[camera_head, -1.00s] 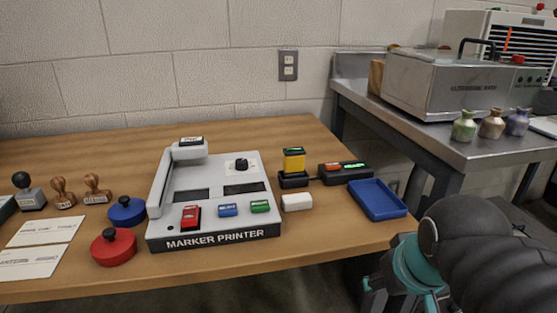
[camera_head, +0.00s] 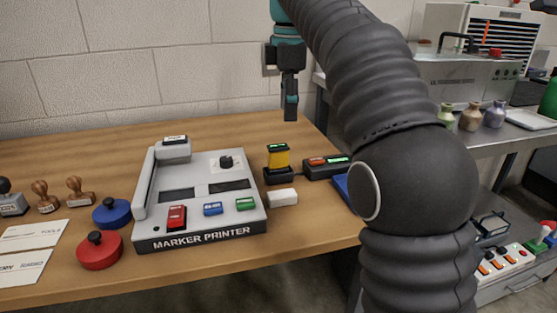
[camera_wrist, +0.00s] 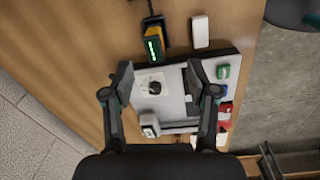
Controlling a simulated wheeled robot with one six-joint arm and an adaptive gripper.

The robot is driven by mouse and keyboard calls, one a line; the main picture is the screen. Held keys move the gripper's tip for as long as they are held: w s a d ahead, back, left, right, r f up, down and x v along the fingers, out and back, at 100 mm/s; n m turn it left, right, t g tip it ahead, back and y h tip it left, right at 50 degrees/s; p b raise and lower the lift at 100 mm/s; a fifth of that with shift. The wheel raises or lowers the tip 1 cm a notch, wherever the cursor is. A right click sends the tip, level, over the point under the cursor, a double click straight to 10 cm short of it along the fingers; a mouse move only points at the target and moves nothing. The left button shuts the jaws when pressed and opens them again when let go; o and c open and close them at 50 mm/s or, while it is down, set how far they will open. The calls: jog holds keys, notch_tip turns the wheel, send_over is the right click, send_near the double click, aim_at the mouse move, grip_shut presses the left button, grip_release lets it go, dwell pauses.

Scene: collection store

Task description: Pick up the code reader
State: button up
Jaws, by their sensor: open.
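The code reader, which I take to be the yellow and black device with a green display (camera_head: 278,158), stands upright in a small black base at the back right of the wooden table. In the wrist view the code reader (camera_wrist: 154,42) shows beyond my fingertips, near the top. My gripper (camera_head: 290,108) hangs pointing down, above and behind the reader in the head view. In the wrist view my gripper (camera_wrist: 160,80) is open and empty, its fingers apart over the marker printer (camera_wrist: 175,98), with nothing between them touching.
The marker printer (camera_head: 200,232) stands left of the reader. A white block (camera_head: 282,197) lies in front of it. A black box with lit buttons (camera_head: 327,166) is at its right. A blue tray (camera_head: 342,186) is mostly hidden by my arm. Red (camera_head: 99,254) and blue (camera_head: 111,216) round pads lie left.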

aim_at(278, 160)
jog(key=shift+w+a+f+n+g, duration=0.1)
jog(key=shift+w+a+n+g, duration=0.05)
jog(key=shift+w+a+n, duration=0.35)
jog(key=shift+w+a+f+n+g, duration=0.15)
jog(key=shift+w+a+n, duration=0.1)
jog(key=shift+a+n, duration=0.3)
notch_tip(278, 160, down, 13)
jog(key=b, duration=0.4)
jog(key=shift+s+f, duration=0.1)
grip_shut()
